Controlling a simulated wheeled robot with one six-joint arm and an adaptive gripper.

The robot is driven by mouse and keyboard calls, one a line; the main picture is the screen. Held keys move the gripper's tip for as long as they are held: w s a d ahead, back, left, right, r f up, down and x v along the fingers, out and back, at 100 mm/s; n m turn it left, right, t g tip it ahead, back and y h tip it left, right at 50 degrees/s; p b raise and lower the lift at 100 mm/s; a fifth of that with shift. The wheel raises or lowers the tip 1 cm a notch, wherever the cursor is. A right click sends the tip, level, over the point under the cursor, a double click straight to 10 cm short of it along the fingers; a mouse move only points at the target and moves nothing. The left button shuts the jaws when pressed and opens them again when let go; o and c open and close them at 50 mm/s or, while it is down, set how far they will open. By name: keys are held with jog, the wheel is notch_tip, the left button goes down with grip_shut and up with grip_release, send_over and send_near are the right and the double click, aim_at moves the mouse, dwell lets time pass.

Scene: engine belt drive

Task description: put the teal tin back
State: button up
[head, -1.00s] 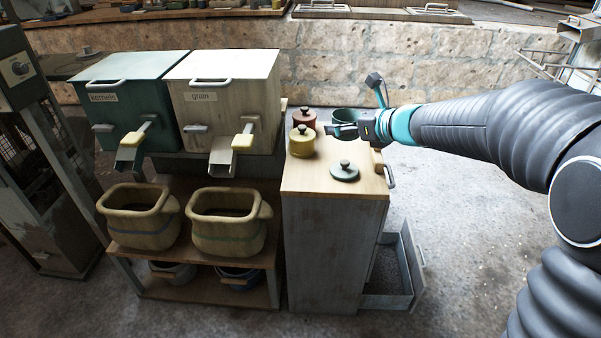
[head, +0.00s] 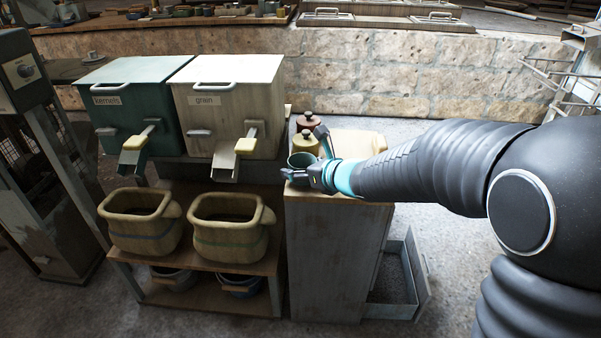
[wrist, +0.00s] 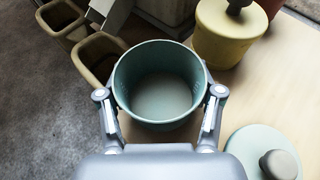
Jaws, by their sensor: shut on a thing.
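The teal tin (wrist: 161,84) is open at the top and looks empty inside in the wrist view. My gripper (wrist: 160,105) is shut on it, one finger on each side. In the head view the teal tin (head: 301,160) is at the left front part of the cabinet top, held by my gripper (head: 312,174). I cannot tell whether its base touches the top.
A yellow lidded tin (head: 306,142) and a red-brown lidded tin (head: 308,121) stand behind on the cabinet top (head: 345,142). To the left are the kernels bin (head: 130,95), the grain bin (head: 228,100) and two tan pots (head: 232,222). A drawer (head: 402,285) stands open at lower right.

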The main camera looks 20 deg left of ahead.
jog(key=shift+f, duration=0.45)
jog(key=shift+f+b, duration=0.25)
jog(key=shift+b, duration=0.1)
jog(key=o, duration=1.4)
jog(key=shift+r, duration=0.1)
jog(key=shift+c, duration=0.2)
jog(key=shift+r, duration=0.1)
jog(key=shift+r+p, duration=0.2)
jog(key=shift+p, duration=0.35)
jog(key=v, duration=1.2)
jog(key=shift+f+b, duration=0.15)
jog(key=shift+b, duration=0.15)
